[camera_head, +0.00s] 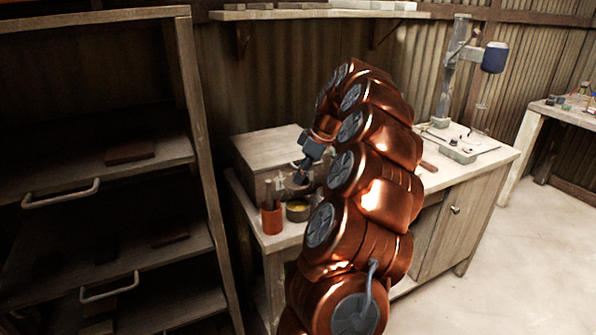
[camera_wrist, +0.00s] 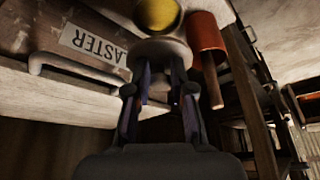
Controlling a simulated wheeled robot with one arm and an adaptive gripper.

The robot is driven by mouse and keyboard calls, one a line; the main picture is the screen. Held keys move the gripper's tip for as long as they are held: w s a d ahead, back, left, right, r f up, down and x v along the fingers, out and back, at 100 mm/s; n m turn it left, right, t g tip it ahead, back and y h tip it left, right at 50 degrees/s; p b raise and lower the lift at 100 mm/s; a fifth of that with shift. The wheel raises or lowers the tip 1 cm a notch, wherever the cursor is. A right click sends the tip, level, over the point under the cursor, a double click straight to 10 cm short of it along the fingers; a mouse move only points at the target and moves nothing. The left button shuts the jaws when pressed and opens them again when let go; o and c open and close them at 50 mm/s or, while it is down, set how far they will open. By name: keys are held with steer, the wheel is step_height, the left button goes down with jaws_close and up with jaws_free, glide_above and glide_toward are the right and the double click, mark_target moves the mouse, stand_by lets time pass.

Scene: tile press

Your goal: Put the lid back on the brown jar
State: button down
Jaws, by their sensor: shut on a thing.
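My gripper (camera_head: 301,178) is shut on a pale round lid (camera_wrist: 162,50), held by its edge between the fingertips in the wrist view (camera_wrist: 160,68). The brown jar (camera_head: 297,214) stands open on the bench, with yellow contents inside. In the wrist view its yellow opening (camera_wrist: 156,12) shows at the top edge, just beyond the lid, and part of the jar is hidden. In the head view my gripper is above the jar. I cannot tell the exact gap between lid and jar.
An orange-red cup (camera_head: 271,219) with a stick in it stands close left of the jar. A wooden box (camera_head: 268,150) sits behind on the bench; a lettered label (camera_wrist: 93,45) shows in the wrist view. A shelf rack (camera_head: 190,120) stands at left.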

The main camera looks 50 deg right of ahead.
mark_target(304, 182)
steer(key=shift+f+b, duration=0.45)
steer(key=shift+f, duration=1.65)
steer(key=shift+f+b, duration=0.65)
steer(key=shift+f, duration=0.35)
steer(key=shift+s+f+b, duration=0.15)
steer(key=shift+f+b, duration=0.05)
steer(key=shift+b, duration=0.9)
stand_by(0.5)
stand_by(0.4)
steer(key=c, duration=0.9)
jaws_free()
steer(key=o, duration=0.5)
steer(key=shift+c, duration=0.2)
steer(key=shift+r, duration=0.15)
